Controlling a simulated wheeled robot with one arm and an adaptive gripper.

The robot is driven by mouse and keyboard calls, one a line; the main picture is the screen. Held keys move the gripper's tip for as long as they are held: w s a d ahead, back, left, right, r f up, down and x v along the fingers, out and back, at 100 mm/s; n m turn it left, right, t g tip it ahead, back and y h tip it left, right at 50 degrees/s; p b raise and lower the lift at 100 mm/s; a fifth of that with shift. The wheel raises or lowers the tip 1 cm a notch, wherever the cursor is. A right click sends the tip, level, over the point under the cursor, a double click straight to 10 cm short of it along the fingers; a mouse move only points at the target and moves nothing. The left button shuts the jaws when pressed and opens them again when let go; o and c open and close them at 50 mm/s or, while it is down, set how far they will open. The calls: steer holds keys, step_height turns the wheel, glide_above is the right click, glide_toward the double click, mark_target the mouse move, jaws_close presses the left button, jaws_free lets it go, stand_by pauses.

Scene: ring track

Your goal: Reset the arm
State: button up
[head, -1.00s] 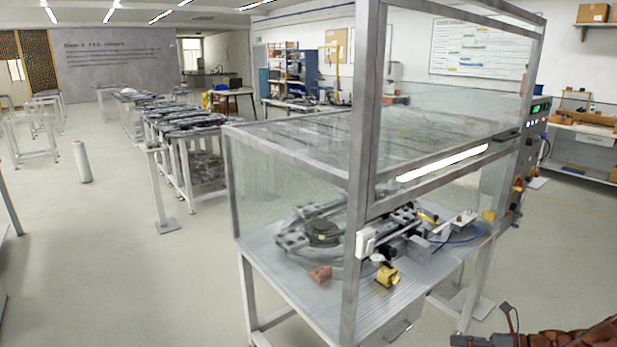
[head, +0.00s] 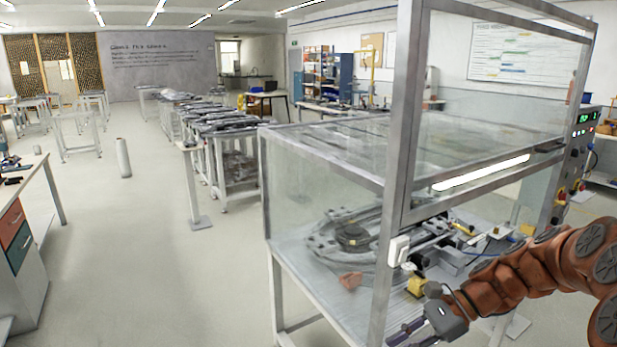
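My orange-brown arm (head: 530,272) reaches in from the right edge in the head view. My gripper (head: 408,338) is at its end, low in the picture, in front of the glass-walled machine cabinet (head: 335,200). Its dark fingers point down and to the left, and they look spread a little apart. I see nothing between them. The lower fingertip is close to the bottom edge of the picture.
Inside the cabinet lie a ring track (head: 352,238), an orange block (head: 350,280) and a yellow part (head: 416,287). A control panel (head: 580,150) stands at the right. A drawer bench (head: 25,240) is at the left. The floor (head: 140,260) between is largely clear.

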steer(key=s+a+r+n+g+h, duration=0.1)
steer(key=s+a+n+h, duration=0.25)
steer(key=s, duration=0.35)
steer(key=s+a+r+n+g+h, duration=0.1)
steer(key=s+a+n+h, duration=0.1)
steer(key=s+n, duration=0.35)
steer(key=s+d+n+h, duration=0.2)
steer(key=s+n, duration=0.1)
steer(key=s, duration=0.4)
steer(key=s+d+f+n+t+h, duration=0.1)
steer(key=s+d+n+h, duration=0.2)
steer(key=s, duration=0.3)
steer(key=shift+s+d+f+t, duration=0.15)
steer(key=shift+s+d+t, duration=0.15)
steer(key=shift+s, duration=0.1)
steer(key=shift+w+h, duration=0.1)
steer(key=shift+h, duration=0.15)
